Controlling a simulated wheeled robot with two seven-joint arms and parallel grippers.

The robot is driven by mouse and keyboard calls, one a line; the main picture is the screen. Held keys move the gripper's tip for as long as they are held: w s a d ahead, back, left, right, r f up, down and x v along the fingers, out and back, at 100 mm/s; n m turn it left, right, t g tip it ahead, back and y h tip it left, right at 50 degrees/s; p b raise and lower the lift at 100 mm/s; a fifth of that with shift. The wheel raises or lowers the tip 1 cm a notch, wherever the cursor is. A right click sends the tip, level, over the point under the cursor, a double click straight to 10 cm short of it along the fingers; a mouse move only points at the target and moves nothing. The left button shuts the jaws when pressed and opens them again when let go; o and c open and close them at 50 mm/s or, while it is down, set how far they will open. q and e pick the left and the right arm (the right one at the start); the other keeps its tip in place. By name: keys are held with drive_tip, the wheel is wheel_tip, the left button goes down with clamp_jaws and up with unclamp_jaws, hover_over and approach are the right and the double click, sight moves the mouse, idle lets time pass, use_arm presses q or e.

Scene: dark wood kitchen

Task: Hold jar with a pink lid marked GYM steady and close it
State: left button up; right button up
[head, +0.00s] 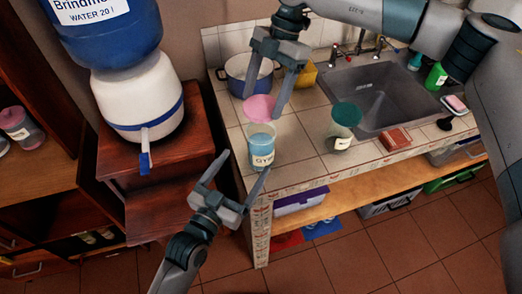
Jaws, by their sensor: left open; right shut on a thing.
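The jar marked GYM (262,155) stands upright near the counter's front left corner, with blue contents. Its pink lid (259,107) is raised and tilted above the jar's mouth. My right gripper (264,104) reaches down from the top, with its fingers on either side of the lid, shut on it. My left gripper (244,163) is open and empty, low in front of the jar. One finger points to the left of the jar and the other overlaps its lower right in the picture. I cannot tell whether it touches the jar.
A jar with a green lid (344,120) stands to the right on the tiled counter (305,160). Behind are a blue pot (238,82), a yellow container (309,75) and the sink (385,95). A water dispenser (135,95) stands left on a wooden cabinet.

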sight(266, 131)
use_arm(q)
drive_tip(key=x, duration=1.1)
drive_tip(key=c, duration=1.6)
use_arm(e)
drive_tip(key=shift+f, duration=2.5)
drive_tip(key=shift+f, duration=0.15)
drive_tip(key=shift+f, duration=0.75)
drive_tip(key=shift+f, duration=0.55)
